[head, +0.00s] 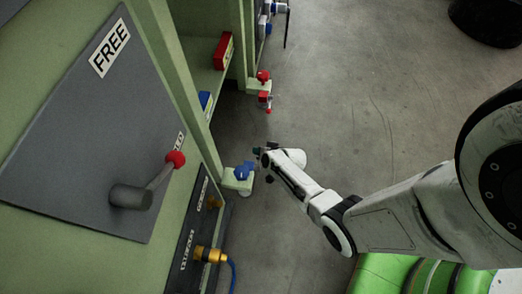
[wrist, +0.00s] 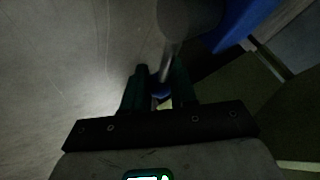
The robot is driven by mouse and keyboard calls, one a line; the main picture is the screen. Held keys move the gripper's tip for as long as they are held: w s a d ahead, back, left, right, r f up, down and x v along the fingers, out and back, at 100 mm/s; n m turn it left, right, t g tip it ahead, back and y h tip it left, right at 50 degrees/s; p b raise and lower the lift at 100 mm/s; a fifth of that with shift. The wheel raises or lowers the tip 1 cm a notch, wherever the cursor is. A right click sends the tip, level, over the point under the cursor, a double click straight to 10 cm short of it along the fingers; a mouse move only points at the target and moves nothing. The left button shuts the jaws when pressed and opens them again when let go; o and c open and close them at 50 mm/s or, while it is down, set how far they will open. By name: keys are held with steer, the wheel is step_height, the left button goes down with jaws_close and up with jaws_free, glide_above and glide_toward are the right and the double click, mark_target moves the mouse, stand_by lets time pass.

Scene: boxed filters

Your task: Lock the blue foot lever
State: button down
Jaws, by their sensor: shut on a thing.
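The blue foot lever (head: 243,171) is at the bottom corner of the green frame, low near the floor. My gripper (head: 262,156) is just right of it, reaching in from the right. In the wrist view a grey rod comes down from a dark round hub to a small blue tip (wrist: 162,94), which sits between the dark fingers of my gripper (wrist: 160,80). The fingers are shut on this tip. A larger blue part (wrist: 243,20) is at the upper right there. The lever's exact angle is hard to tell.
A similar foot with red parts (head: 264,77) stands farther back. A grey panel (head: 75,140) with a red-knobbed handle (head: 175,159) and a FREE label is at left. A brass fitting with a blue hose (head: 210,254) is below.

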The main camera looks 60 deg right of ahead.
steer(key=shift+s+f, duration=0.1)
steer(key=shift+f, duration=0.15)
stand_by(0.3)
steer(key=c, duration=0.9)
jaws_free()
steer(key=shift+r, duration=0.15)
steer(key=shift+p+v, duration=2.95)
steer(key=shift+v, duration=2.35)
steer(key=shift+d, duration=0.15)
